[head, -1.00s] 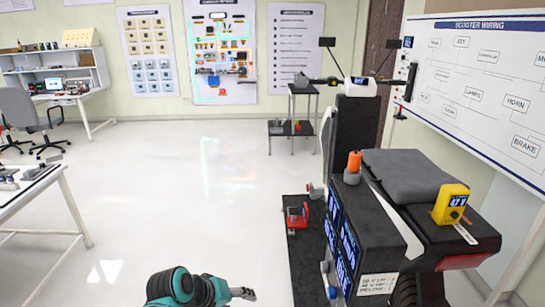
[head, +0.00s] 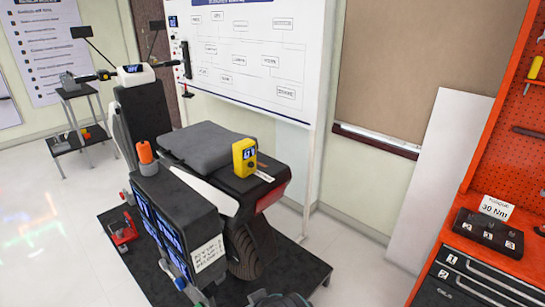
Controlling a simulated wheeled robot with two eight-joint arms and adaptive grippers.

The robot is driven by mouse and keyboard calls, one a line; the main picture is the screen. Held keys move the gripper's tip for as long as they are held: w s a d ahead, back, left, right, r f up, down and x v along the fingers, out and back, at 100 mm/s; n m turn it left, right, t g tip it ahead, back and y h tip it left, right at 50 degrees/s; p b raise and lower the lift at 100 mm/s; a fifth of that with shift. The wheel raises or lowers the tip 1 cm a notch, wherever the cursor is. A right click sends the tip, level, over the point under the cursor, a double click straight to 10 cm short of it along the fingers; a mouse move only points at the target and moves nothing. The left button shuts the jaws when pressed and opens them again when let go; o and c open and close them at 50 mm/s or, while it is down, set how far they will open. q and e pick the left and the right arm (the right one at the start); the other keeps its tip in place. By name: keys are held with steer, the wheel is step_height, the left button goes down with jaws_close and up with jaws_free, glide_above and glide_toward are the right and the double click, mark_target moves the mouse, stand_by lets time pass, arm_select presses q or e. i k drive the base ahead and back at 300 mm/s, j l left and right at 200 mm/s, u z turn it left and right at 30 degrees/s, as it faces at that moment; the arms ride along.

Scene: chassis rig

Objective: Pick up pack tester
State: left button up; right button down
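A yellow handheld meter with a small lit display and a dark dial (head: 244,157), which looks like the pack tester, stands upright on the black rear deck of the scooter (head: 262,185), behind the grey seat. A white label strip lies beside its base. Neither of my grippers shows in the head view. Only a dark rounded part of my arm shows at the bottom edge.
A black battery box with lit blue displays (head: 160,222) stands in front of the scooter, with an orange-topped item (head: 146,153) on it. A red tool cabinet (head: 490,250) stands at right. A whiteboard (head: 255,55) is behind. Floor is open at left.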

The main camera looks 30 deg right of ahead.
mark_target(244, 152)
steer(key=z, duration=0.9)
steer(key=i+l, duration=0.1)
steer(key=l, duration=0.1)
